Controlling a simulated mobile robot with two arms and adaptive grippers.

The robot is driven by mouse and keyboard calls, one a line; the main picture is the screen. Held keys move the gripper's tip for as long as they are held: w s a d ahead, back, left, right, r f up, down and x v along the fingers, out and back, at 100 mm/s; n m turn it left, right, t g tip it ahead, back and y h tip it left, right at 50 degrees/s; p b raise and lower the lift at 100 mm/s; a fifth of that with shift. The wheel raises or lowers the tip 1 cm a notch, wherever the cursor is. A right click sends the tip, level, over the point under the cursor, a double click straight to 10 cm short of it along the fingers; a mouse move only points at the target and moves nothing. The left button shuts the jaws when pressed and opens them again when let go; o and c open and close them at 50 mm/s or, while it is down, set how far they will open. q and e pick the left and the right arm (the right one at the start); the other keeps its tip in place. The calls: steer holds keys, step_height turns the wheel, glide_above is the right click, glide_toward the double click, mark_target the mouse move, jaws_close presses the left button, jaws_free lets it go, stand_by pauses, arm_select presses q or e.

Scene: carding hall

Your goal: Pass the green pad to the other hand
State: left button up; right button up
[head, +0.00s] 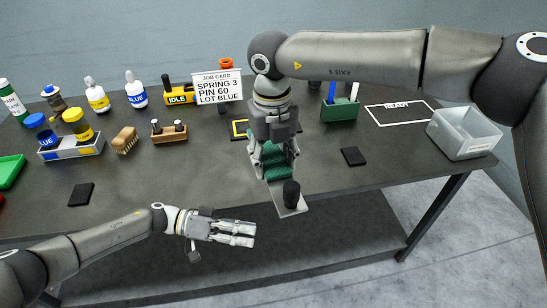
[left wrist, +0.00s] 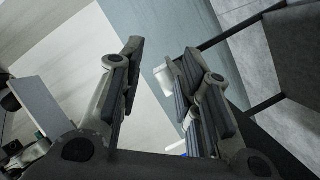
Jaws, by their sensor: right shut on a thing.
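My right gripper (head: 272,148) points down over the front middle of the table in the head view. It is shut on the green pad (head: 276,172), whose ridged green surface shows between and below the fingers; the fingers hide part of it. A grey plate with a black knob (head: 291,194) shows at the pad's near end, over the table's front edge. My left gripper (head: 243,234) is open and empty, lower and to the left of the pad, in front of the table. Its parted fingers also show in the left wrist view (left wrist: 158,75), with nothing between them.
The dark table (head: 215,180) holds bottles, a brush (head: 125,139), a job card (head: 218,87) and a green pen holder (head: 340,108) behind the grippers. A grey bin (head: 463,134) stands at the right. Black flat pieces lie near the front edge (head: 353,156) and at left (head: 81,194).

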arm_select(q)
step_height(320, 180, down, 16)
steer(key=w+f+n+t+y, duration=0.1)
steer(key=w+n+t+y, duration=0.2)
steer(key=t, duration=0.6)
steer(key=s+a+f+n+t+y, duration=0.1)
steer(key=s+a+f+y, duration=0.15)
steer(key=f+y, duration=0.2)
steer(key=s+a+f+n+y, duration=0.1)
steer(key=s+a+f+y, duration=0.1)
steer(key=a+f+y, duration=0.3)
steer(key=s+a+f+g+y, duration=0.2)
steer(key=s+a+f+g, duration=0.15)
steer(key=s+f, duration=0.95)
steer(key=s+f+g, duration=0.2)
steer(key=s, duration=1)
steer(key=s+a+f+g+y, duration=0.1)
steer(key=s+f+g, duration=0.2)
steer(key=s, duration=0.9)
steer(key=shift+a, duration=0.2)
steer(key=shift+f+g+y, duration=0.1)
steer(key=shift+g+y, duration=0.15)
